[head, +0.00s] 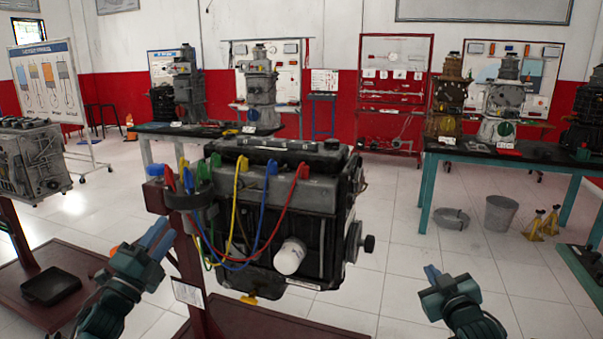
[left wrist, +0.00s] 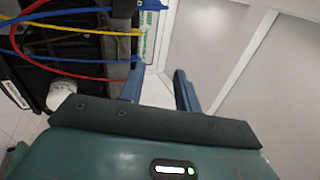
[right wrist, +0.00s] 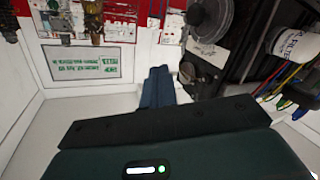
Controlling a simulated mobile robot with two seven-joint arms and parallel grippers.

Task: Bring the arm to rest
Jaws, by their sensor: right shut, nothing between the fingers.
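My left gripper (head: 156,236) is in front of the left side of the engine on its stand, in the head view. In the left wrist view (left wrist: 156,84) its two blue fingers are apart with nothing between them. My right gripper (head: 432,274) is to the right of the engine, over open floor. In the right wrist view (right wrist: 158,76) its fingers are together and hold nothing. Both grippers look apart from the engine (head: 325,225).
The engine carries red, blue, yellow and green cables (head: 262,225) and a white filter (head: 290,256). Its stand (head: 270,318) is dark red. A black tray (head: 50,285) lies at the left. A teal-legged table (head: 490,152) and a bucket (head: 501,213) stand at the right.

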